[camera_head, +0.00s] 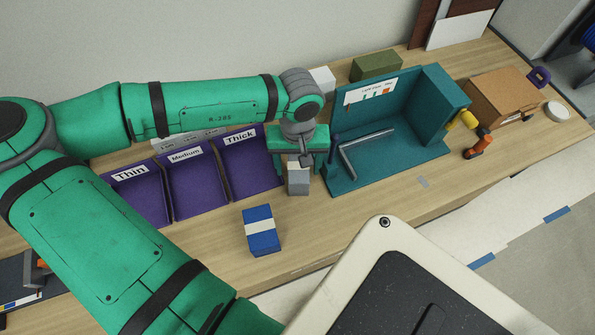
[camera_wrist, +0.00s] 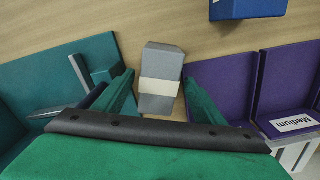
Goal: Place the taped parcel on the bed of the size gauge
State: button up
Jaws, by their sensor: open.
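A grey parcel with a pale band (camera_wrist: 161,62) stands on the table under my gripper (camera_head: 298,170); it shows partly in the head view (camera_head: 298,186). In the wrist view my gripper (camera_wrist: 158,85) is open, with one finger on each side of the grey parcel; I cannot tell whether they touch it. A blue parcel with a white band (camera_head: 262,240) lies on the table in front of the purple bins; its edge shows in the wrist view (camera_wrist: 245,8). The teal size gauge (camera_head: 385,165) stands to the right, its bed bare but for an L-shaped metal bar (camera_head: 368,148).
Purple bins labelled Thin (camera_head: 135,195), Medium (camera_head: 195,180) and Thick (camera_head: 247,165) stand left of my gripper. A cardboard box (camera_head: 503,98), an orange-handled tool (camera_head: 478,148) and a white roll (camera_head: 557,111) lie right of the gauge. The table front is mostly clear.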

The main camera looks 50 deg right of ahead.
jog(key=shift+f, duration=0.8)
jog(key=shift+c, duration=0.3)
jog(key=c, duration=1.2)
jog(key=shift+c, duration=0.2)
